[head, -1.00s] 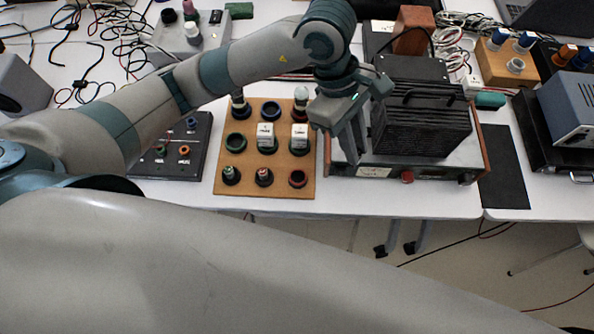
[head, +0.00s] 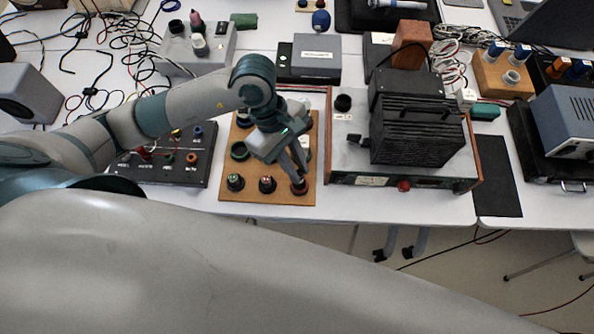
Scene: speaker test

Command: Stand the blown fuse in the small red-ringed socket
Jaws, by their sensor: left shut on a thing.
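The small red-ringed socket (head: 299,189) is at the front right corner of a brown board (head: 250,194). My left gripper (head: 297,176) points down right over this socket, its fingertips at or just above the ring. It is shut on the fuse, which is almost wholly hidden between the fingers. I cannot tell whether the fuse is inside the ring or still above it. My right gripper is not in view.
A device with a black finned block (head: 416,130) stands close on the right. A black panel with coloured jacks (head: 195,170) lies left of the board.

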